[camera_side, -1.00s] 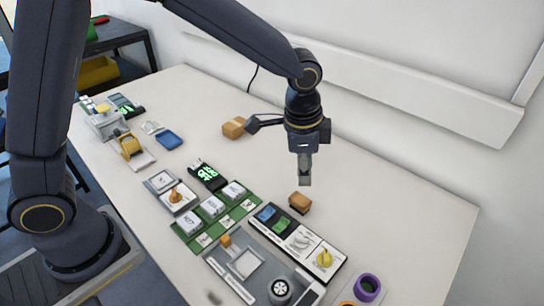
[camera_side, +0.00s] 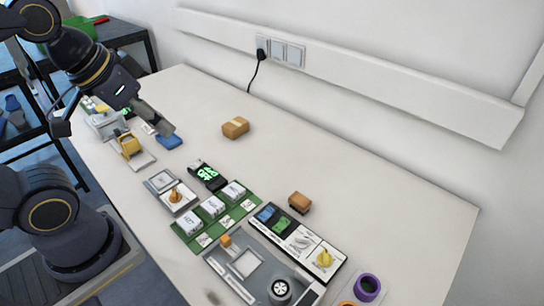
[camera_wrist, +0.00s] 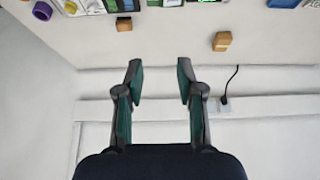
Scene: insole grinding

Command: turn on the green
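A green piece (camera_side: 281,225) sits on a dark-framed panel (camera_side: 338,270) near the table's front right, between a blue piece (camera_side: 266,214) and a white one (camera_side: 301,240); a yellow knob (camera_side: 324,258) is at the panel's right end. The green piece also shows at the top edge of the wrist view (camera_wrist: 110,5). My gripper (camera_side: 163,128) is far from the panel, raised at the left and overlapping the blue tray (camera_side: 169,142) in the side view. In the wrist view my gripper (camera_wrist: 160,68) is open, with nothing between its fingers.
A brown block (camera_side: 299,202) stands just behind the panel. An orange-tan box (camera_side: 236,128) lies farther back. A black device with a green display (camera_side: 207,175) and a green board (camera_side: 250,203) are left of the panel. The back right of the table is clear.

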